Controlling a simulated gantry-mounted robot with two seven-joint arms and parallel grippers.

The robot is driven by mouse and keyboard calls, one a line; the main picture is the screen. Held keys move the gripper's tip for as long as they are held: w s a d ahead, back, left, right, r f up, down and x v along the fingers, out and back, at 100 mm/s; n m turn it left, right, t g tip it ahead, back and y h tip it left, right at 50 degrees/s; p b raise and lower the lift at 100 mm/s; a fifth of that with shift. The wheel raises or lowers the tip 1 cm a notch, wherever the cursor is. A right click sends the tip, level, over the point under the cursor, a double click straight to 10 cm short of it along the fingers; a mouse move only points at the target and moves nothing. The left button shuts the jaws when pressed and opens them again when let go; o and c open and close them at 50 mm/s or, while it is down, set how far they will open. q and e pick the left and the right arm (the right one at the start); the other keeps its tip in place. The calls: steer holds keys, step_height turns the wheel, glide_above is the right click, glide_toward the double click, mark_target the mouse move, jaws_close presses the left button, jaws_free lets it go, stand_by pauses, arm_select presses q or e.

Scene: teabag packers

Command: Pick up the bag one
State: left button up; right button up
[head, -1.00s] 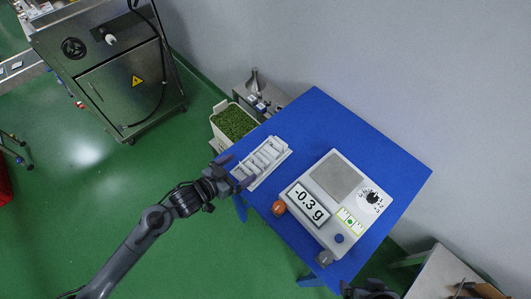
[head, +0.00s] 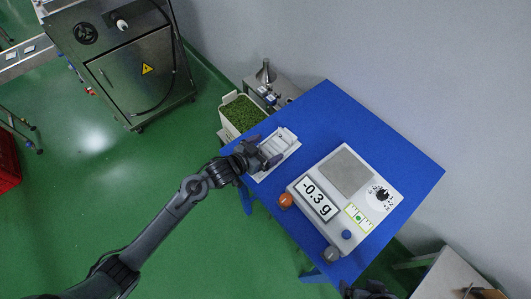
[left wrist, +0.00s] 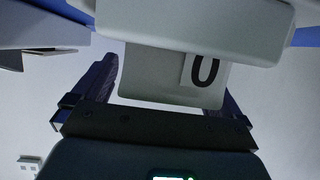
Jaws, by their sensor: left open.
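A white slotted rack (head: 287,139) lies on the blue table's left part in the head view. My left gripper (head: 266,158) is open over the rack's near left end and hides part of it. In the left wrist view, my left gripper (left wrist: 168,92) has its fingers apart on either side of a pale flat piece (left wrist: 150,82) with a black "0" label (left wrist: 204,78). A thick white edge (left wrist: 190,28) lies above it. I cannot tell which bag this is, or whether the fingers touch it. My right gripper (head: 368,291) shows only in part at the bottom edge.
A scale (head: 350,170) reading -0.3 g stands on the blue table (head: 405,170), right of the rack. An orange piece (head: 286,200) and a grey piece (head: 331,254) sit by its near side. A green-filled bin (head: 242,112) stands beyond the rack.

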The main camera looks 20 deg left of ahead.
arm_select(q)
steer(key=shift+c, duration=0.2)
steer(key=c, duration=1)
